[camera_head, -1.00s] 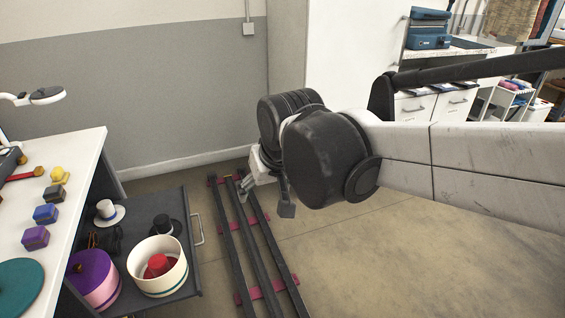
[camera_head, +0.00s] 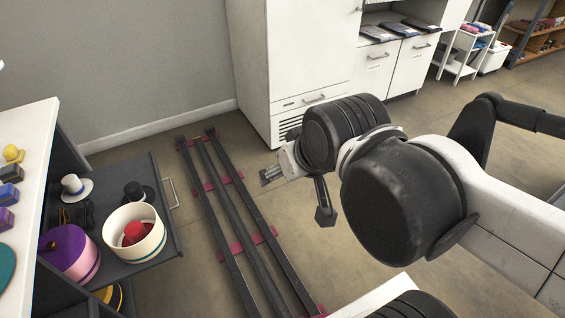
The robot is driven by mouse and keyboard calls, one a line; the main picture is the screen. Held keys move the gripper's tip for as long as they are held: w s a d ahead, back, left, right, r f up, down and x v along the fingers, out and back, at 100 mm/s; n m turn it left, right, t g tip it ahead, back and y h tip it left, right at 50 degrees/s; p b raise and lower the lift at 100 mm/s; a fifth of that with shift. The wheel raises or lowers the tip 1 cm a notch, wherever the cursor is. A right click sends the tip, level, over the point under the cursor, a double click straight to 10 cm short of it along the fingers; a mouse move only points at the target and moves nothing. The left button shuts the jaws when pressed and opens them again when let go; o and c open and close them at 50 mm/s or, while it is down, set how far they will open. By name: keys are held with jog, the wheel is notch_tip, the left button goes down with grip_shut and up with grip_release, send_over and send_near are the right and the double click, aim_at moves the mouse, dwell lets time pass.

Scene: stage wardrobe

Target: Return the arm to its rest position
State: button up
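My arm reaches in from the right of the head view, with large black joints and white links. My gripper (camera_head: 298,194) hangs at the arm's left end, above the floor beside the rails. One dark finger points down; the other parts are partly hidden by the wrist, so its opening is unclear. I see nothing held in it.
An open drawer (camera_head: 165,258) at left holds small hats, a round cream box (camera_head: 157,236) and a purple box (camera_head: 75,256). Floor rails (camera_head: 238,221) run past it. A white cabinet (camera_head: 305,50) stands behind my arm.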

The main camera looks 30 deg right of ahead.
notch_tip(320, 180, up, 14)
jog(key=p, duration=1.4)
